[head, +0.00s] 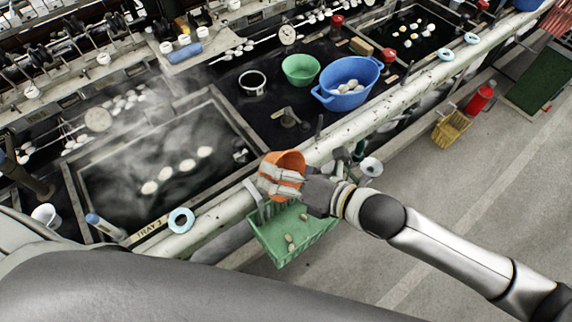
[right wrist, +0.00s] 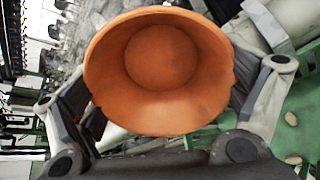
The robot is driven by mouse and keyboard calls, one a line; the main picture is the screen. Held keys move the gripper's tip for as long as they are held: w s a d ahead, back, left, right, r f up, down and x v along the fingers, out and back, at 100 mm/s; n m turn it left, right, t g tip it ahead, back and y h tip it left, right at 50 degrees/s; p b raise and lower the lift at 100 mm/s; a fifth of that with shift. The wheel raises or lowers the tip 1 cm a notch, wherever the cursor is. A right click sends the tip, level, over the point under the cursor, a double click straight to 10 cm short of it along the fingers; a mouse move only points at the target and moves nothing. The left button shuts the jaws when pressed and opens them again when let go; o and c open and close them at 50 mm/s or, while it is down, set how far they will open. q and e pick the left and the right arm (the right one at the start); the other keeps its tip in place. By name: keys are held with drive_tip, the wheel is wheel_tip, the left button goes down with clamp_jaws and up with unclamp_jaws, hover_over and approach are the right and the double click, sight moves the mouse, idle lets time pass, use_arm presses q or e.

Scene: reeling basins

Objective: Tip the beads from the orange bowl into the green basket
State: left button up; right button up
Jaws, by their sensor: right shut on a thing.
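The orange bowl (head: 290,159) is held in my right gripper (head: 277,178), whose fingers are closed on its sides. The bowl is tilted above the green basket (head: 262,238). In the right wrist view the bowl (right wrist: 160,55) faces the camera and its inside looks empty. The basket hangs below the pale rail, and a few pale oval beads (head: 290,241) lie in it. Beads also show at the right of the right wrist view (right wrist: 291,118), on the green basket. My left gripper is not in view.
A pale rail (head: 328,148) runs along the basins' front edge. A steaming basin with pale cocoons (head: 187,165) is at left. A green bowl (head: 300,69) and a blue tub (head: 348,77) stand behind. A yellow basket (head: 451,128) and red bottle (head: 480,99) are at right. The floor at right is mostly clear.

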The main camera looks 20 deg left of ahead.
sight(273, 158)
drive_tip(key=h+p, duration=0.1)
drive_tip(key=p, duration=0.2)
drive_tip(key=a+r+g+h+p, duration=0.1)
drive_tip(key=h+p, duration=0.1)
drive_tip(key=p, duration=0.2)
drive_tip(key=a+g+h+p, duration=0.1)
drive_tip(key=h+p, duration=0.1)
drive_tip(key=p, duration=0.1)
drive_tip(key=shift+w+r, duration=0.25)
drive_tip(key=shift+w, duration=0.15)
wheel_tip(273, 158, up, 2)
drive_tip(key=h+p, duration=0.1)
drive_tip(key=p, duration=0.1)
drive_tip(key=g+h+p, duration=0.1)
drive_tip(key=p, duration=0.2)
drive_tip(key=h+p, duration=0.2)
drive_tip(key=shift+w+a+r+g, duration=0.1)
drive_tip(key=shift+r+g, duration=0.15)
drive_tip(key=shift+g, duration=0.15)
drive_tip(key=shift+a+r+g+h+p, duration=0.15)
drive_tip(key=shift+g+h+p, duration=0.15)
drive_tip(key=shift+h+p, duration=0.2)
drive_tip(key=shift+h, duration=0.4)
drive_tip(key=shift+r+g+h, duration=0.3)
drive_tip(key=shift+g+h, duration=0.2)
drive_tip(key=shift+h, duration=0.2)
drive_tip(key=shift+r, duration=0.1)
